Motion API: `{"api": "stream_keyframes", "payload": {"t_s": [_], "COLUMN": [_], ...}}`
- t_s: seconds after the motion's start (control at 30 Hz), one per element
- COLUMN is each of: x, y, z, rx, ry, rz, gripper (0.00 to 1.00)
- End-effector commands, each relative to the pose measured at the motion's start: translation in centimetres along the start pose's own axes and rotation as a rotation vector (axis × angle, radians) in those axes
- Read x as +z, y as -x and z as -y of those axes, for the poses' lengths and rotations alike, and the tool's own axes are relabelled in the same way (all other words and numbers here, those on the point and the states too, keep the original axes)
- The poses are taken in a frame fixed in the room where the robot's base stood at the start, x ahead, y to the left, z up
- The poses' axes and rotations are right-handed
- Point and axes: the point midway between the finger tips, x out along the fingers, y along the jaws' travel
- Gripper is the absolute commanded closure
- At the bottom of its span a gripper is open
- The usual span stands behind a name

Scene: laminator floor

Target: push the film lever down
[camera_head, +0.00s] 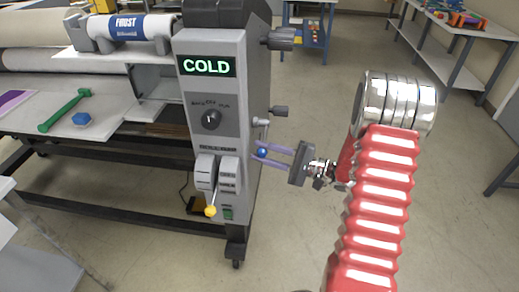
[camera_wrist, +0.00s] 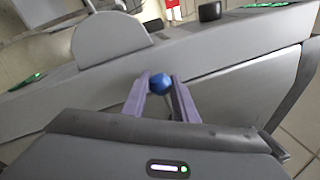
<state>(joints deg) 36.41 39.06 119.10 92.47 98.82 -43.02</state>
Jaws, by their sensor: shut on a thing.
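The laminator's grey control cabinet (camera_head: 212,105) stands left of my arm and shows a green COLD display. A blue ball knob (camera_head: 262,152) is at its right side; it also shows in the wrist view (camera_wrist: 160,83). My gripper (camera_head: 264,153) reaches in from the right, its two purple fingers closed on the blue knob. In the wrist view the fingertips (camera_wrist: 160,82) touch it from both sides. A second lever with a yellow ball knob (camera_head: 210,211) points down on the cabinet's front. No readable label tells which one is the film lever.
Black knobs (camera_head: 279,111) stick out from the cabinet's right side above my gripper. The laminator's bed (camera_head: 100,118) at left carries a green tool (camera_head: 64,110) and a blue block (camera_head: 82,119). The floor (camera_head: 290,230) right of the cabinet is open.

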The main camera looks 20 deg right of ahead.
Motion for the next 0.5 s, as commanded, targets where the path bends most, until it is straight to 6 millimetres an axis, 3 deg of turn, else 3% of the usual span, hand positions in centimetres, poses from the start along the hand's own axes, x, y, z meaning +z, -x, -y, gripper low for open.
{"api": "stream_keyframes", "payload": {"t_s": [0.5], "x": [0.11], "y": [0.1], "z": [-0.45], "rx": [0.002], "ry": [0.018], "rz": [0.007], "gripper": [1.0]}}
